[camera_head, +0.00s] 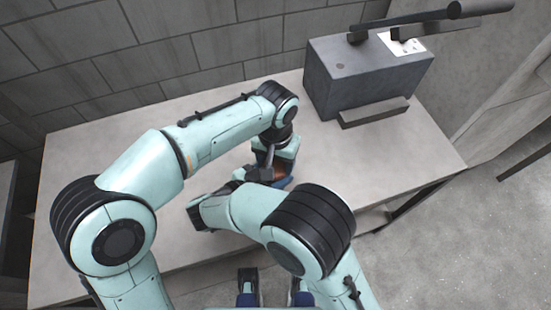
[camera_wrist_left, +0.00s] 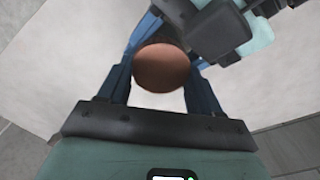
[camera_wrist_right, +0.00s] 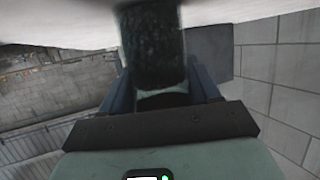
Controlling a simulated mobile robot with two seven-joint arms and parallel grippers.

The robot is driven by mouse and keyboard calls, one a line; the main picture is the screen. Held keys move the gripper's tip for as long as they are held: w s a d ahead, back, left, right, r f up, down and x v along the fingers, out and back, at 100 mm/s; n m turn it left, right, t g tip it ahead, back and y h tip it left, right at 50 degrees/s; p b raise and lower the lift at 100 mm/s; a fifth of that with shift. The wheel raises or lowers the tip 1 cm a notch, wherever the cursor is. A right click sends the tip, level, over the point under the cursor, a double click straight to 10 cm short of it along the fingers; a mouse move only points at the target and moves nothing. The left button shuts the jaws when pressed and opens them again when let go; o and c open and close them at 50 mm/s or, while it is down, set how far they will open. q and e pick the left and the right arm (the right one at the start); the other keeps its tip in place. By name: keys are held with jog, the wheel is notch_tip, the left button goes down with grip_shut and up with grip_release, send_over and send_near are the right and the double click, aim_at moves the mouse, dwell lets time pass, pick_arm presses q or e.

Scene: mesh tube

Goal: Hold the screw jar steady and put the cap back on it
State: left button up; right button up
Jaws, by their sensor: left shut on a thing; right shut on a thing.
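A copper-brown round piece (camera_wrist_left: 162,68), seemingly the cap, sits between the blue fingers of my left gripper (camera_wrist_left: 164,62), which is shut on it. It shows as a small brown patch in the head view (camera_head: 279,173). A dark green speckled cylinder (camera_wrist_right: 152,45), seemingly the screw jar, stands between the fingers of my right gripper (camera_wrist_right: 160,82), which is shut on it. In the head view the jar is mostly hidden by my arms. Both grippers are close together over the table. I cannot tell whether cap and jar touch.
The pale table (camera_head: 110,165) is largely clear to the left. A grey box-shaped machine with a lever (camera_head: 350,80) stands at the table's back right. A grey block wall (camera_head: 140,60) runs behind the table.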

pick_arm(q)
jog(key=shift+a+f, duration=0.15)
jog(key=shift+f, duration=0.4)
jog(key=shift+r, duration=0.2)
jog(key=shift+s+r, duration=0.2)
jog(key=shift+r, duration=0.15)
dwell(0.5)
jog(key=shift+a+f, duration=0.15)
jog(key=shift+f, duration=0.45)
dwell(0.6)
jog(key=shift+w+r, duration=0.2)
jog(key=shift+r, duration=0.05)
jog(key=shift+r, duration=0.3)
dwell(0.9)
